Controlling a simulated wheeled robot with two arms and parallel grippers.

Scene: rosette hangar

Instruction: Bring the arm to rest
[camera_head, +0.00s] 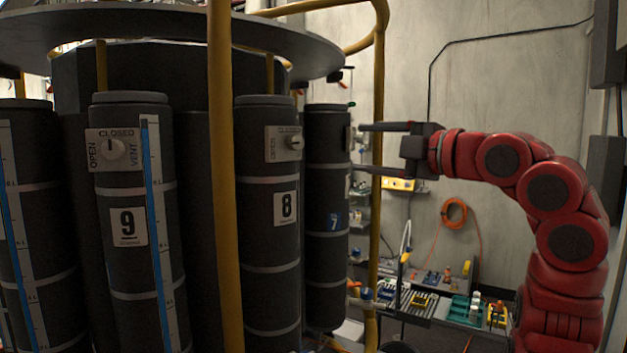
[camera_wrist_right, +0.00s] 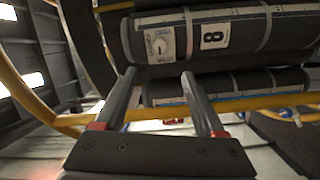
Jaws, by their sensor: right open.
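My right arm (camera_head: 553,190) is red with dark joint caps and comes in from the right in the head view. Its right gripper (camera_head: 362,149) is open and empty, its two dark fingers pointing left toward the rack of dark cylinders. The fingertips look close to the cylinder marked 7 (camera_head: 328,263); I cannot tell the gap. In the right wrist view the open fingers of the gripper (camera_wrist_right: 160,80) point toward the cylinder marked 8 (camera_wrist_right: 236,36) and its white knob plate, with nothing between them. My left gripper is not in view.
A yellow post (camera_head: 226,180) stands before the cylinders, and a yellow rail (camera_head: 378,90) rises near the right gripper. The cylinder marked 9 (camera_head: 130,260) is at the left. A bench (camera_head: 440,310) with small tools and a coiled orange hose (camera_head: 455,213) are behind.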

